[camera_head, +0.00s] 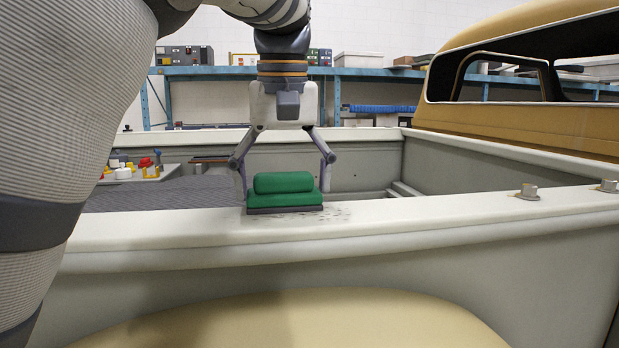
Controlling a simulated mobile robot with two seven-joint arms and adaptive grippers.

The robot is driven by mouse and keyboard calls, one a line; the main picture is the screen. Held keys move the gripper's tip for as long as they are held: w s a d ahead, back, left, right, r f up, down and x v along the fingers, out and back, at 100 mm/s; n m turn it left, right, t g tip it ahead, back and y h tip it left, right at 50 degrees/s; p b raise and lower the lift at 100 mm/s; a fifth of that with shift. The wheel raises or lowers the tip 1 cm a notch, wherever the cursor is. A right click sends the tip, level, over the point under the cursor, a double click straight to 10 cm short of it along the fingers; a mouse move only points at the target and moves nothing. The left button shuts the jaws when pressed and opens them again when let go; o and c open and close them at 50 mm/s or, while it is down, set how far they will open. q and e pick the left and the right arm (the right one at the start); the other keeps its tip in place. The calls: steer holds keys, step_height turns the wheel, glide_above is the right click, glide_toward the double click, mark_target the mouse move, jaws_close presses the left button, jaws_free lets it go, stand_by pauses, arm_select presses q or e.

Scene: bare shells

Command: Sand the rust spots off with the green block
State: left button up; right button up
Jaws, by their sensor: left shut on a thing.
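The green block (284,191) has a rounded green grip on top and a dark flat pad underneath. My left gripper (283,178) comes down from above and is shut on the block, one finger at each side. The block's pad rests on the pale top rail (430,211) of the truck bed, or just above it; I cannot tell which. Dark rust specks (338,214) show on the rail just right of the block and along its front. What lies under the block is hidden. My right gripper is not in view.
Two metal bolts (528,191) stand up from the rail at the right. The tan cab (520,125) rises at the right rear. A tray with small coloured parts (145,170) sits behind the rail at left. A blue shelf (215,71) stands at the back.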

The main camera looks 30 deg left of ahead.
mark_target(317, 189)
arm_select(q)
steer(key=shift+s+d, duration=1.05)
steer(key=shift+s, duration=0.15)
steer(key=shift+w+d, duration=0.8)
steer(key=shift+d, duration=0.05)
steer(key=shift+w, duration=0.2)
steer(key=shift+w+a, duration=1.15)
steer(key=shift+w, duration=0.1)
steer(key=shift+w+a+f+b, duration=0.15)
steer(key=shift+w+a+b, duration=0.3)
steer(key=shift+w+a, duration=0.75)
steer(key=shift+w+d, duration=0.8)
steer(key=shift+d, duration=0.15)
steer(key=shift+d+r, duration=0.1)
steer(key=shift+r, duration=0.1)
steer(key=shift+s+d+r+p, duration=0.35)
steer(key=shift+s+d+r, duration=0.1)
steer(key=shift+s, duration=0.25)
steer(key=shift+c, duration=1)
steer(key=shift+s+d, duration=0.2)
steer(key=shift+s, duration=0.1)
steer(key=shift+s+d+f, duration=0.4)
steer(key=shift+s+d, duration=0.05)
steer(key=shift+d, duration=0.1)
steer(key=shift+s+d+f, duration=0.15)
steer(key=shift+s+d, duration=0.9)
steer(key=shift+s, duration=0.25)
